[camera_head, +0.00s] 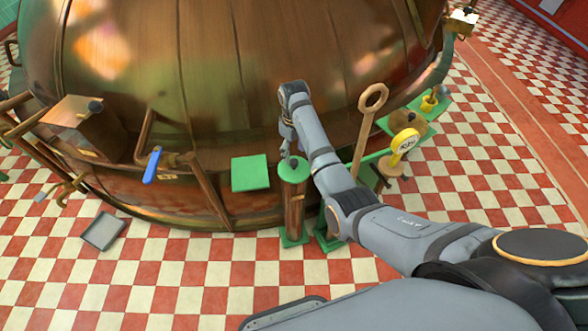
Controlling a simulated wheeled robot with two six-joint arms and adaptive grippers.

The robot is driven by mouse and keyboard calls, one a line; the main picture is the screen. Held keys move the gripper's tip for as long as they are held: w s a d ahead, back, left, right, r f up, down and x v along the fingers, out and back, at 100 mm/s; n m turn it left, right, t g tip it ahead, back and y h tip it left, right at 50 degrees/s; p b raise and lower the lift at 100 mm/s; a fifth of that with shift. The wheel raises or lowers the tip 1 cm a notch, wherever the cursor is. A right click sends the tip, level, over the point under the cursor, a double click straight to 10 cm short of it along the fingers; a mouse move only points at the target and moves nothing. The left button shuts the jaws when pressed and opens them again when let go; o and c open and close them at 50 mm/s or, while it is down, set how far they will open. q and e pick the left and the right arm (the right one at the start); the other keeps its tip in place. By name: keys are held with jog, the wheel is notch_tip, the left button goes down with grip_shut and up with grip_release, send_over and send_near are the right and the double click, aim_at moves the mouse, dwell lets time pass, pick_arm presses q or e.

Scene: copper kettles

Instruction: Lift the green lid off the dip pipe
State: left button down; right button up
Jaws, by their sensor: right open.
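The round green lid (294,174) sits on top of the upright copper dip pipe (294,212), with a small dark knob at its middle. The pipe stands on a green foot in front of the big copper kettle. My right gripper (287,148) points down just above the lid, close to the knob. It is open and looks empty. Whether its fingers touch the knob cannot be told from this angle. My right arm comes in from the lower right and hides what stands directly behind it. My left gripper is out of view.
The copper kettle (200,70) fills the back. A square green plate (249,173) is left of the lid. A blue-handled valve (152,165) is at left.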

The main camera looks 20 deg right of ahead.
aim_at(294, 161)
jog(key=f, duration=0.4)
jog(key=shift+s+a+f, duration=0.1)
jog(key=shift+s, duration=0.25)
jog(key=shift+f, duration=0.55)
jog(key=shift+r, duration=0.1)
grip_shut()
